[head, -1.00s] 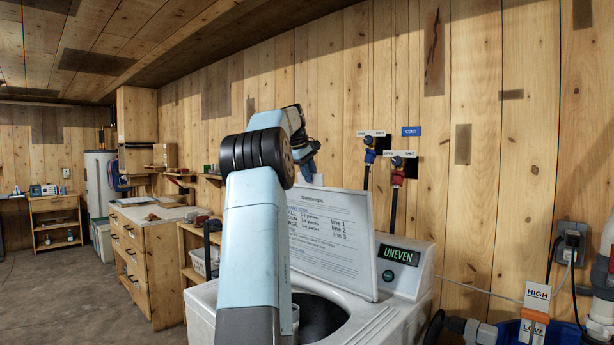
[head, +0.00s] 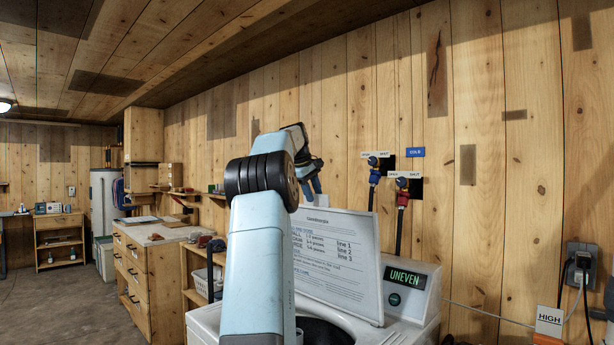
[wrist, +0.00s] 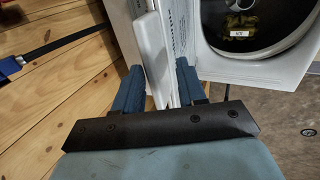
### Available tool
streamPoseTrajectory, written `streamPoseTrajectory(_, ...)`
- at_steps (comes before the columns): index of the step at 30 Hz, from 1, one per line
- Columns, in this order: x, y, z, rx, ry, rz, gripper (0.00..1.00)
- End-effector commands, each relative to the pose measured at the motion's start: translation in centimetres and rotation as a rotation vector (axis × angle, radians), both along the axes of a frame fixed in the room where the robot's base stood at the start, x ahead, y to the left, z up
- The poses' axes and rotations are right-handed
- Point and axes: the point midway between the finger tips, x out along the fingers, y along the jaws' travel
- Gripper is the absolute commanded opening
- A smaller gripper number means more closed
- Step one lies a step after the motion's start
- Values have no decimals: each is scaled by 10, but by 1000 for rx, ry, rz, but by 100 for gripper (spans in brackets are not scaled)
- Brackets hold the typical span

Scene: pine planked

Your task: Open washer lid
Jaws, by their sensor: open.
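The washer (head: 410,330) is white, with its drum opening partly visible behind my arm. Its lid (head: 345,265) stands raised, tilted back a little towards the control panel, with printed text on its face. In the wrist view the lid (wrist: 177,45) is edge-on, with the dark drum (wrist: 240,25) to its right. My gripper (head: 315,192) is at the lid's upper left edge in the head view. In the wrist view my gripper (wrist: 158,85) is open, its blue fingers on either side of the lid's pale edge. I cannot tell whether they touch it.
The control panel (head: 405,283) reads UNEVEN behind the lid. Hoses and valves (head: 402,190) are on the plank wall close behind. A wooden drawer cabinet (head: 150,270) and shelf stand to the left. Open floor (head: 60,300) lies at the far left.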

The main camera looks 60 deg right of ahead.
Motion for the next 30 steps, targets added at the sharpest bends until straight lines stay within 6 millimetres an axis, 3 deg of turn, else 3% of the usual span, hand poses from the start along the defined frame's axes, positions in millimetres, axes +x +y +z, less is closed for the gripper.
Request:
streamPoseTrajectory(15,8,42,86,-2,-1,0,40)
streamPoseTrajectory(22,9,50,103,-1,0,0,40)
streamPoseTrajectory(30,9,54,109,1,0,1,40)
